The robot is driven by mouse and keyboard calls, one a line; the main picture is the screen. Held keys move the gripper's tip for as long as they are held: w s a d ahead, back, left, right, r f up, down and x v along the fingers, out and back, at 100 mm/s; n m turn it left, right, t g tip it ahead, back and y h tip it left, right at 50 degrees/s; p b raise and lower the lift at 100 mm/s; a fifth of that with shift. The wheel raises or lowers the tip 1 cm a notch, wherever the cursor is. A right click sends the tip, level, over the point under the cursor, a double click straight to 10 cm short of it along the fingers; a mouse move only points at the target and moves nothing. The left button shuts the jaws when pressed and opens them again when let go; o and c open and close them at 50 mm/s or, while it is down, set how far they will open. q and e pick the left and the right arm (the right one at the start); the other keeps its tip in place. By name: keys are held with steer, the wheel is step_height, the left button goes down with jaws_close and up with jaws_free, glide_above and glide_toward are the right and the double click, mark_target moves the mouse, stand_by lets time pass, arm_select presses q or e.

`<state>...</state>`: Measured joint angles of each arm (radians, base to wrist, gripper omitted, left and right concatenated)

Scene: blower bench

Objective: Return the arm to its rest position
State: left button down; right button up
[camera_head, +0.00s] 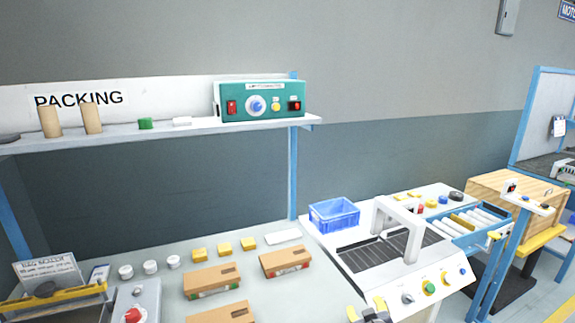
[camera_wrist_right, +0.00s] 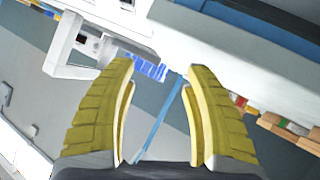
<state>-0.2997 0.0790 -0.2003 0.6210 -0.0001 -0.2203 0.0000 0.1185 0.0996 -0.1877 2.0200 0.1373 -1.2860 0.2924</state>
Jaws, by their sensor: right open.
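My right gripper (camera_head: 367,308) shows at the bottom edge of the head view, in front of the white conveyor machine (camera_head: 345,262). Only its yellow fingertips and a bit of grey show there; the rest of the arm is out of frame. In the right wrist view the gripper (camera_wrist_right: 158,72) has its two ridged yellow fingers spread wide, with nothing between them. My left gripper is not in view.
Brown cartons (camera_head: 212,280) lie on the bench left of the gripper. A blue bin (camera_head: 334,214) stands behind the machine, whose white arch (camera_head: 411,238) rises above its belt. A shelf (camera_head: 150,135) with a teal control box (camera_head: 262,101) hangs above the bench.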

steer(key=s+d+f+n+g+h, duration=0.1)
steer(key=s+d+f+g, duration=0.15)
steer(key=s, duration=0.85)
steer(key=s+d+f+n+g+h, duration=0.1)
steer(key=s+d+f+n, duration=0.15)
steer(key=s, duration=0.95)
steer(key=s+d+f+g+h, duration=0.1)
steer(key=s+d+f+g, duration=0.2)
steer(key=s, duration=0.8)
steer(key=s+a+f+g+y, duration=0.1)
steer(key=a+f+y, duration=0.15)
steer(key=f, duration=1.35)
steer(key=s+a+f+g+y, duration=0.1)
steer(key=s+a+f, duration=0.15)
steer(key=f, duration=1.35)
steer(key=s+f+m+g+y, duration=0.1)
steer(key=s+f+m+g, duration=0.1)
steer(key=s+f, duration=1.8)
steer(key=shift+s+f+m, duration=0.15)
steer(key=shift+s+m, duration=0.35)
steer(key=shift+m, duration=0.05)
